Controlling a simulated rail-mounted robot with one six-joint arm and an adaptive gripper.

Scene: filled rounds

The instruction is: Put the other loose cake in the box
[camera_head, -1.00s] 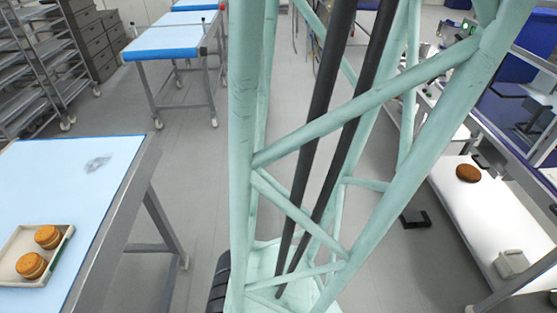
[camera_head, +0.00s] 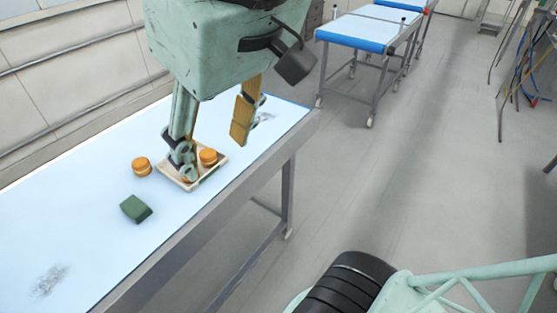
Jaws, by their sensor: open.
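My gripper (camera_head: 212,155) is open over the blue-topped table, its two fingers well apart. A shallow pale tray (camera_head: 212,176), the only box-like holder here, lies beneath it. One orange-brown round cake (camera_head: 208,157) sits in the tray and shows between the fingers; I cannot tell whether they touch it. The left finger hides part of the tray, so another cake there could be hidden. A loose orange-brown cake (camera_head: 141,166) lies on the table, left of the tray and apart from the gripper.
A dark green block (camera_head: 135,208) lies on the table (camera_head: 75,215) in front of the loose cake. A grey smudge (camera_head: 48,281) marks the near left. A wall runs behind the table. More blue-topped tables (camera_head: 357,32) stand at the back right, with clear floor between.

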